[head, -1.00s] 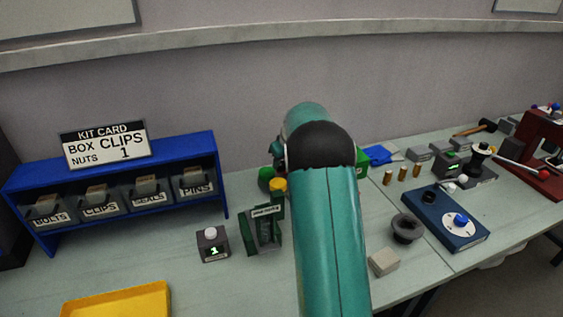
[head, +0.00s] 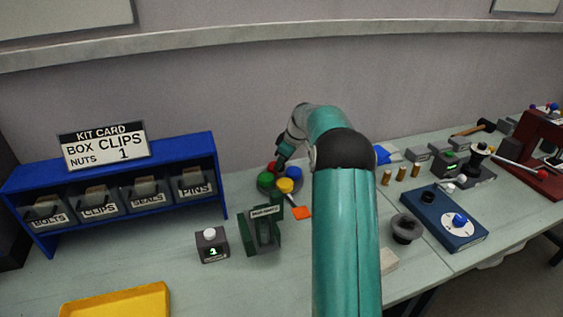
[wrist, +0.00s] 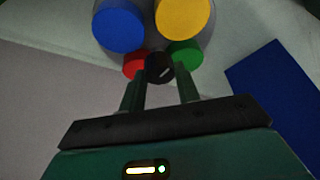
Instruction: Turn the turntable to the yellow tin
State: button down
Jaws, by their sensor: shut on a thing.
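The turntable (wrist: 149,36) is a grey disc on the bench with a dark central knob (wrist: 159,68). It carries a yellow tin (head: 285,186), a blue tin (head: 294,171), a red tin (head: 273,167) and a green tin (head: 265,180). In the head view the yellow tin is at the near side, beside an orange marker (head: 301,212) on the bench. In the wrist view the yellow tin (wrist: 183,17) is at the top right and the blue tin (wrist: 118,25) at the top left. My gripper (wrist: 160,79) is shut on the knob.
A green stand with a label (head: 264,232) and a grey counter box (head: 212,246) are in front of the turntable. A blue bin rack (head: 110,185) stands to the left. A blue box with a dial (head: 445,220) is at the right. My arm hides part of the bench.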

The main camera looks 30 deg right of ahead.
jog(key=c, duration=1)
grip_release()
jog(key=v, duration=1.3)
jog(key=shift+s+d+r, duration=0.15)
jog(key=shift+r, duration=0.15)
